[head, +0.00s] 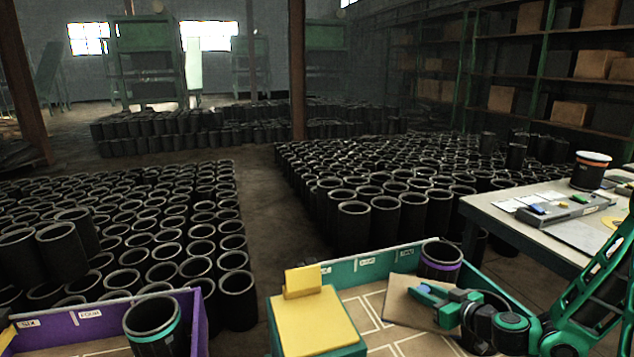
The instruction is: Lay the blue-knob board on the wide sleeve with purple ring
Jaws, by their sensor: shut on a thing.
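The wide sleeve with the purple ring (440,262) stands upright, black and open-topped, at the back right of the teal-walled tray (388,260). My gripper (424,291) has teal fingers and is just in front of this sleeve in the picture. It is shut on a flat tan board (398,302), which lies under the fingers, in front of and to the left of the sleeve. The board does not cover the sleeve's mouth. I cannot tell the board's exact height above the tray floor.
A yellow board with a yellow block (313,322) is at the tray's left. A sleeve with a teal ring (153,324) stands in a purple-walled tray (195,300). A table (500,222) at right bears a sleeve with an orange ring (590,172). Many black sleeves fill the floor.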

